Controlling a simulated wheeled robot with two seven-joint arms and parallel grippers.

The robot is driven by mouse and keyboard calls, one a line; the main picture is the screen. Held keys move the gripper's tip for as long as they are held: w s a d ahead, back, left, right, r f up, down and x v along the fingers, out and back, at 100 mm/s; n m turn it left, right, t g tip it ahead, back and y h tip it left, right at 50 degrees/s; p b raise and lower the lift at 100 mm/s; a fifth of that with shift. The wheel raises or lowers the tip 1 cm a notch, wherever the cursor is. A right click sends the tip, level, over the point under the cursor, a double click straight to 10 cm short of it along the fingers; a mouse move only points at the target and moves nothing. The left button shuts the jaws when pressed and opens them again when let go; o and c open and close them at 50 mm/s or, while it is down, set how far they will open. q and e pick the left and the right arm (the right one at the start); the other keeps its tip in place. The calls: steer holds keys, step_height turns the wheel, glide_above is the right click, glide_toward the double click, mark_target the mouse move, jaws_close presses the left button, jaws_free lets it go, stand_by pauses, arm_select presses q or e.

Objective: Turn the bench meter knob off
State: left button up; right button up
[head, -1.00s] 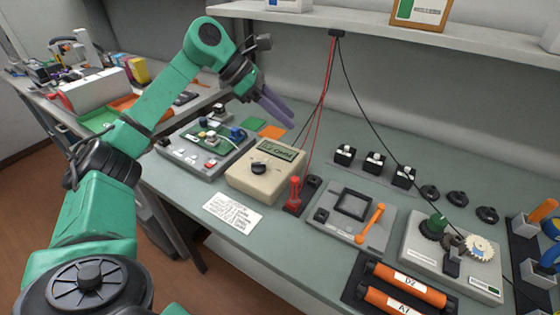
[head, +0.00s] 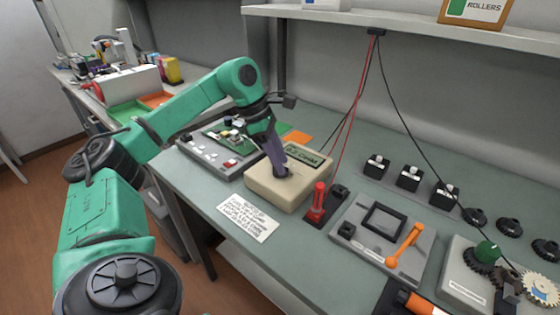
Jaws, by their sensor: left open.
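The bench meter (head: 270,194) is a beige box with a green display (head: 304,158) on its sloped top, standing on the grey-green bench. Its dark knob (head: 282,172) shows only in part, at the tip of my left gripper. My left gripper (head: 281,171) points down over the meter's face with its purple-grey fingers at the knob. The jaws are open; I cannot tell whether the fingers touch the knob or just straddle it. The knob's pointer direction is hidden. My right gripper is out of view.
A handwritten card (head: 248,218) lies in front of the meter. A red probe (head: 318,201) stands close on its right, with red and black leads hanging from above. A grey board with parts (head: 222,152) is close on the left. A shelf (head: 420,27) overhangs the back.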

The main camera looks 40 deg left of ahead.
arm_select(q)
jaws_close()
steer(key=shift+f+n, duration=0.1)
steer(key=shift+n, duration=0.2)
steer(key=n+t+y, duration=0.1)
steer(key=n, duration=0.2)
steer(key=shift+n, duration=0.3)
steer(key=n, duration=0.2)
steer(key=n+t+y, duration=0.1)
steer(key=n, duration=0.1)
steer(key=shift+y, duration=0.3)
steer(key=n, duration=0.1)
steer(key=n+y+p, duration=0.1)
steer(key=n, duration=0.2)
steer(key=shift+d+r+p, duration=0.1)
steer(key=shift+r+p, duration=0.15)
steer(key=shift+p, duration=0.1)
steer(key=n+y+p, duration=0.2)
steer(key=n, duration=0.2)
steer(key=shift+d+n, duration=0.1)
steer(key=shift+n, duration=0.2)
steer(key=n+y+p, duration=0.1)
steer(key=n, duration=0.2)
steer(key=shift+w+n+g, duration=0.1)
steer(key=shift+n+g, duration=0.2)
steer(key=shift+g, duration=0.1)
steer(key=shift+f+n+g+y+p, duration=0.1)
steer(key=shift+n+g+y+p, duration=0.45)
steer(key=shift+n, duration=1.15)
